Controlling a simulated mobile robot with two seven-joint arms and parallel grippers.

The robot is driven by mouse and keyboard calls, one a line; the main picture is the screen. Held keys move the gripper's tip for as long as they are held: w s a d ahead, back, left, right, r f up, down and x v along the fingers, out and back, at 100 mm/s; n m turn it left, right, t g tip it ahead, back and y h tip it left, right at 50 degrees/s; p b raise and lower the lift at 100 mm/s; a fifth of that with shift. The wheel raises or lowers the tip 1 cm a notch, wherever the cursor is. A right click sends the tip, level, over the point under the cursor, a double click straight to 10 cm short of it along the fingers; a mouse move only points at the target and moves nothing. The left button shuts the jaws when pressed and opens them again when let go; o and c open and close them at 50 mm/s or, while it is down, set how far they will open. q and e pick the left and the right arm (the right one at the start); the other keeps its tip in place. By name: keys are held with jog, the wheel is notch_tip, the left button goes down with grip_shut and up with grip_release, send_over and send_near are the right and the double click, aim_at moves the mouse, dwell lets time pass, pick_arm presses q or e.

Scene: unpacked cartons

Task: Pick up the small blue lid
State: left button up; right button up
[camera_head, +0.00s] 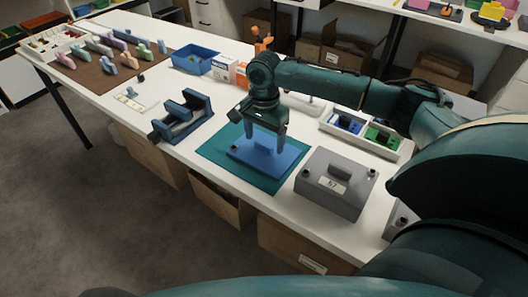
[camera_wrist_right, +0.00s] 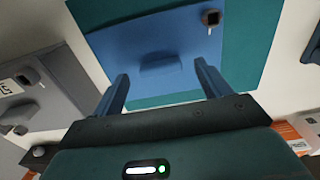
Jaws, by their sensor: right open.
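The small blue lid (camera_head: 272,164) lies flat on a teal mat (camera_head: 215,150) on the white table. It has a raised block handle in its middle. In the right wrist view the lid (camera_wrist_right: 130,42) fills the upper middle, with its handle (camera_wrist_right: 172,64) beyond and between my fingertips. My right gripper (camera_head: 265,137) points down over the lid, open, with one finger to each side of the handle. Its fingers (camera_wrist_right: 162,82) show no contact with the handle in the wrist view. My left gripper is not in view.
A grey box with a handled lid (camera_head: 325,195) stands close right of the mat. A dark blue stand (camera_head: 185,117) is to the left. A white tray with blue and green compartments (camera_head: 377,151), a blue bin (camera_head: 190,62) and small cartons (camera_head: 222,70) stand behind.

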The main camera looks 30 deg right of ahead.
aim_at(264, 144)
jog(key=shift+f, duration=0.55)
jog(key=c, duration=1.1)
notch_tip(264, 144, up, 10)
jog(key=shift+r+p, duration=0.1)
jog(key=shift+p, duration=0.4)
